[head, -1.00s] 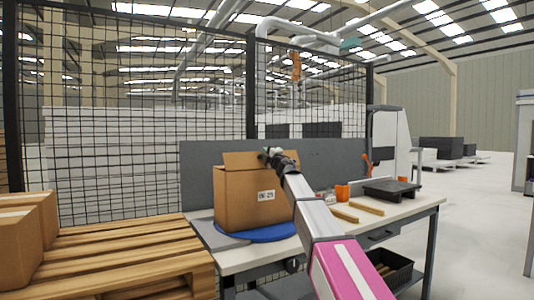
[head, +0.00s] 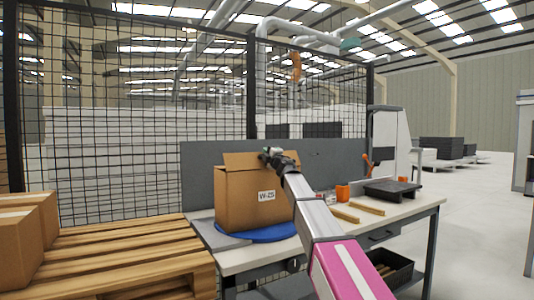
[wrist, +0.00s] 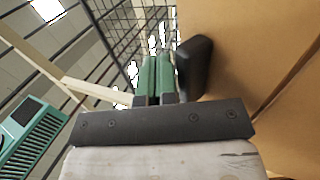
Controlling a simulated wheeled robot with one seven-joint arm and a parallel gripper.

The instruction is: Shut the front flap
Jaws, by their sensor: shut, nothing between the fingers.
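A brown cardboard box (head: 250,200) with a white label on its front stands on a blue round plate (head: 270,234) on the workbench. A raised flap (head: 245,159) shows along the back of its top. I cannot make out the front flap separately from the box. My gripper (head: 268,153) is at the box's top right, near the upper edge. In the wrist view my gripper's green fingers (wrist: 155,65) are together and empty. Brown cardboard (wrist: 240,50) fills the right side there, close beside the fingers; I cannot tell whether they touch.
The workbench (head: 405,206) also holds an orange cup (head: 342,192), wooden strips and a dark flat device (head: 391,189). A grey panel (head: 330,162) and a mesh fence (head: 130,130) stand behind. A wooden pallet (head: 120,250) with boxes (head: 22,240) is at the left.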

